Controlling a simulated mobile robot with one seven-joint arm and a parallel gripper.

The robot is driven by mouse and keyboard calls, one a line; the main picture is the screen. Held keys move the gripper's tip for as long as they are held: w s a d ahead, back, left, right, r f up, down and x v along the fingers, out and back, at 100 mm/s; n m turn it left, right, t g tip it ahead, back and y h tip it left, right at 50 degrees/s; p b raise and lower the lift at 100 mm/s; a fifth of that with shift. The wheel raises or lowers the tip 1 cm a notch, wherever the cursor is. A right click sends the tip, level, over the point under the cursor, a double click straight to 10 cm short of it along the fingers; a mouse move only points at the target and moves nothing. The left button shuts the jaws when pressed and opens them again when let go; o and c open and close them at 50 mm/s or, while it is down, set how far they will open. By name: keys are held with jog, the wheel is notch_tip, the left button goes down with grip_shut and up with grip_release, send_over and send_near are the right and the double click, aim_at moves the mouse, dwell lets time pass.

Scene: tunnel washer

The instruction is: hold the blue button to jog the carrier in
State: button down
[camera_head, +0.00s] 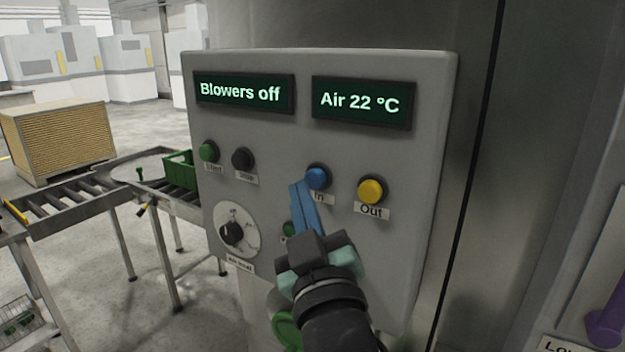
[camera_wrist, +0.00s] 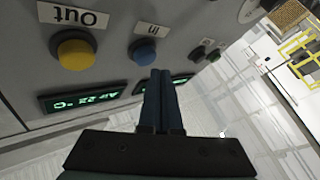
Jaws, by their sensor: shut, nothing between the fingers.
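The blue button (camera_head: 318,177), labelled "In", is on the grey control panel (camera_head: 330,230), left of the yellow "Out" button (camera_head: 370,191). In the wrist view the blue button (camera_wrist: 143,52) shows just left of and above my fingertips. My gripper (camera_head: 297,187) is shut with nothing in it, its blue fingers in front of the panel, tips just left of the blue button. I cannot tell whether the tips touch the panel; they do not cover the button. My gripper also shows in the wrist view (camera_wrist: 161,75).
The panel has a green button (camera_head: 208,151), a black button (camera_head: 242,159), a dial (camera_head: 232,233) and displays reading "Blowers off" (camera_head: 243,92) and "Air 22 °C" (camera_head: 361,102). A partly hidden green control (camera_head: 289,229) sits beside my fingers. A roller conveyor (camera_head: 80,203) with a green crate (camera_head: 181,172) stands left.

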jog(key=shift+w+d+b, duration=0.25)
jog(key=shift+w+b, duration=0.1)
jog(key=shift+b, duration=0.05)
jog(key=shift+w+d+b, duration=0.35)
jog(key=shift+w, duration=0.05)
dwell(2.5)
jog(key=shift+s+a, duration=0.1)
dwell(3.6)
jog(key=shift+s+a, duration=0.45)
jog(key=shift+s, duration=0.2)
jog(key=shift+s+a+p, duration=0.3)
jog(key=shift+s+a, duration=0.45)
jog(key=shift+s, duration=0.25)
jog(key=shift+s+a+p, duration=0.25)
jog(key=shift+s+a, duration=0.5)
jog(key=shift+s, duration=0.25)
